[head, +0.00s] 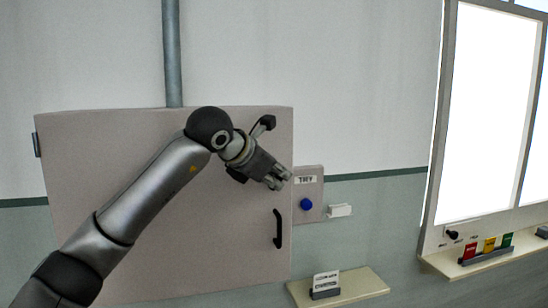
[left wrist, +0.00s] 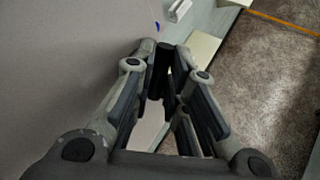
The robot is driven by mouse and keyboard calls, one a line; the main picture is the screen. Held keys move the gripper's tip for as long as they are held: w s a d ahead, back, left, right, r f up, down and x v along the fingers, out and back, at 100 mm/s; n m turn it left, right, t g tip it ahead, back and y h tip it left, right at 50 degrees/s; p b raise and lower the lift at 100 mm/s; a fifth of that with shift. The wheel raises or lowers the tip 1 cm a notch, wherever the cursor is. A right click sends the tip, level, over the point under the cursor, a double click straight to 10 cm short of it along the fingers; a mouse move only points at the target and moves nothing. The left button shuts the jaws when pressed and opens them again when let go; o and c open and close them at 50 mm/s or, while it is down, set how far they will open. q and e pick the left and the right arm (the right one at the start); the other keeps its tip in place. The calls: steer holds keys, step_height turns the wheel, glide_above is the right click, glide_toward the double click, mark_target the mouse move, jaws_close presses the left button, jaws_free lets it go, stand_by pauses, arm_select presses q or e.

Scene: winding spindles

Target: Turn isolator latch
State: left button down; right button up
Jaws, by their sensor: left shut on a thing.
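A grey cabinet (head: 110,150) hangs on the wall, its door closed. My left gripper (head: 283,180) is at the right edge of the door, above a black door handle (head: 278,228). In the left wrist view its fingers (left wrist: 163,85) are closed in on a dark upright piece (left wrist: 163,62), which I take to be the isolator latch. In the head view the fingers hide this piece, so its turn angle cannot be told. My right gripper is not in view.
Right of the cabinet is a small grey panel with a blue button (head: 306,204) and a label. Below it a shelf (head: 365,283) holds a white card (head: 326,282). Farther right, a sill holds red, yellow and green cards (head: 489,245) and a black knob (head: 452,235).

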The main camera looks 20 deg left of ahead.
arm_select(q)
steer(key=shift+w+d+r+m+g+y+p, duration=0.1)
steer(key=shift+w+d+m+g+y+p, duration=0.1)
steer(key=shift+m+g+y+p, duration=0.85)
steer(key=shift+w+d+r+g+y+p, duration=0.15)
steer(key=shift+g+y+p, duration=0.55)
steer(key=shift+y+p, duration=0.85)
steer(key=shift+w+d+m+g+y+p, duration=0.2)
steer(key=shift+m+g+y+p, duration=0.5)
steer(key=shift+p, duration=1.15)
steer(key=shift+s+g, duration=0.1)
steer(key=shift+g, duration=0.15)
steer(key=c, duration=1.7)
jaws_free()
steer(key=shift+d+f, duration=0.1)
